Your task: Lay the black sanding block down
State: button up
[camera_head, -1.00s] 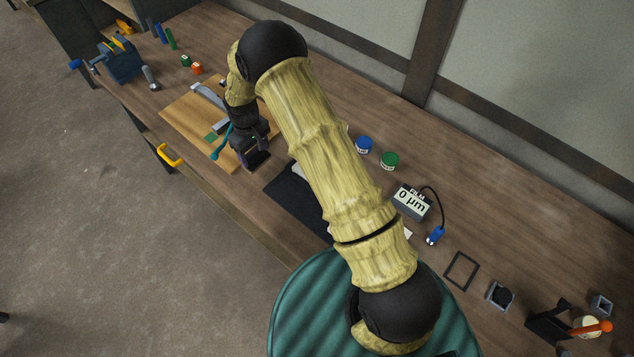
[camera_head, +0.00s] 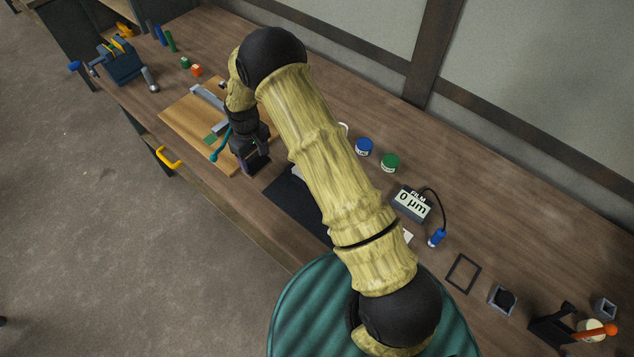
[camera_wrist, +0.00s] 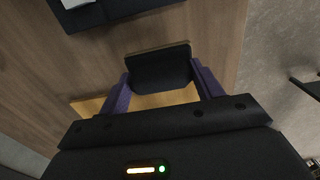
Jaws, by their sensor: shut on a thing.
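The black sanding block (camera_wrist: 160,68) is held between the two purple fingers of my gripper (camera_wrist: 160,85) in the wrist view, with a thin tan layer along its far edge. In the head view my gripper (camera_head: 252,160) points down near the bench's front edge, at the right end of a light wooden board (camera_head: 176,118). The block is mostly hidden there by the gripper, and I cannot tell whether it touches the surface below. A black mat (camera_head: 292,202) lies just to the right, partly covered by my arm; it also shows in the wrist view (camera_wrist: 120,8).
On the board lie a grey bar (camera_head: 207,96), a green patch (camera_head: 210,139) and a teal-handled tool (camera_head: 221,147). A vise (camera_head: 121,62) is at the far left.

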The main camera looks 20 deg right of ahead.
jog(key=shift+f+b, duration=0.7)
jog(key=shift+f, duration=0.45)
jog(key=o, duration=1)
jog(key=shift+o, duration=0.2)
notch_tip(320, 180, up, 17)
jog(key=b, duration=0.3)
jog(key=shift+r, duration=0.2)
jog(key=s+d+r+m+t, duration=0.1)
jog(key=s+d+m, duration=0.2)
jog(key=s+d, duration=0.5)
jog(key=s+d+r+m+t, duration=0.1)
jog(key=s+d+m, duration=0.3)
jog(key=s+d, duration=0.5)
jog(key=s, duration=0.6)
jog(key=shift+s+t, duration=0.3)
jog(key=shift+d, duration=0.1)
